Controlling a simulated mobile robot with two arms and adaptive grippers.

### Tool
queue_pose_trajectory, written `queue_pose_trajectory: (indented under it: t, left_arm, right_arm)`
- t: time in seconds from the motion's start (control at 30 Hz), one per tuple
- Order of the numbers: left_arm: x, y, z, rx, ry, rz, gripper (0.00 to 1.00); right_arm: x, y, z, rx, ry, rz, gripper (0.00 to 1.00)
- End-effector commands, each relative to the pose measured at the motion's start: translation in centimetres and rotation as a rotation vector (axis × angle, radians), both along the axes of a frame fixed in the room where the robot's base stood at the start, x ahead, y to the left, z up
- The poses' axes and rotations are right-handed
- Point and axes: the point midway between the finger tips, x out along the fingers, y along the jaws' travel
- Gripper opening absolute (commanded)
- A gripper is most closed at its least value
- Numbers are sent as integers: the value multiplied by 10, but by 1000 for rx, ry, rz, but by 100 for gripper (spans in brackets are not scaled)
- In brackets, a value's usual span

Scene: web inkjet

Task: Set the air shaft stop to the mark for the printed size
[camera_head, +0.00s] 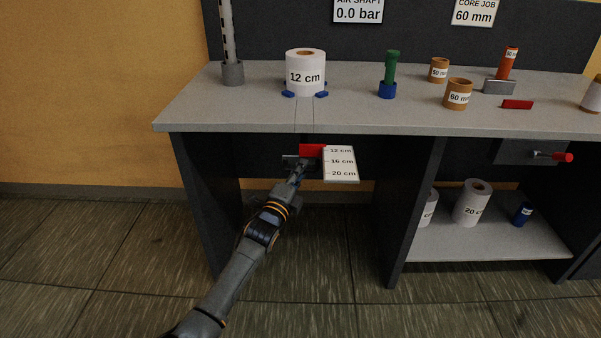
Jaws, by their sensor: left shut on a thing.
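The red stop (313,150) sits below the table's front edge, beside a white scale plate (342,174) marked 12 cm, 16 cm and 20 cm. The stop is level with the 12 cm line at the top of the plate. My left gripper (299,168) is shut on the stop from the front; its fingers are small and partly hidden. A white roll (306,78) labelled 12 cm stands on the table between blue supports. A sign at the back reads AIR SHAFT 0.0 bar (358,12). My right gripper is not in view.
The grey table (190,108) also bears a green-handled tool (391,70), brown cores (459,94) and a red block (517,104). A drawer with a red handle (562,157) is at the right. Rolls (471,205) stand on the lower shelf. The floor in front is clear.

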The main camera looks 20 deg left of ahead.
Motion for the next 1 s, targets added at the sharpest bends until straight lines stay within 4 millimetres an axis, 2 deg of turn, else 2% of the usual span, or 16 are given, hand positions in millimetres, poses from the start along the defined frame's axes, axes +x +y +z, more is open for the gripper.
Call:
queue_pose_trajectory:
  t: [0.1, 0.13, 0.2, 0.23, 0.53, 0.67, 0.77, 1.0]
  left_arm:
    - [1, 3, 4, 0, -3, 5, 0]
    - [2, 3, 4, 0, -4, 5, 18]
    - [1, 3, 4, 0, -4, 4, 32]
    - [1, 2, 4, 0, -4, 4, 35]
    - [0, 2, 2, -1, -2, 3, 35]
    - [-8, 2, -1, 0, 0, 2, 35]
    - [-22, 4, -4, -1, 0, 2, 35]
    - [-71, 10, -13, 0, 0, 2, 35]
  right_arm:
    - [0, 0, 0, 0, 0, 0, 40]
    - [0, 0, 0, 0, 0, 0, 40]
    - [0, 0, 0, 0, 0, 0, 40]
    - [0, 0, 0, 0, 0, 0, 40]
    - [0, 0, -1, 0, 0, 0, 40]
    - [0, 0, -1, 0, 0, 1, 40]
    - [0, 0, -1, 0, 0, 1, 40]
    - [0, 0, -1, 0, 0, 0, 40]
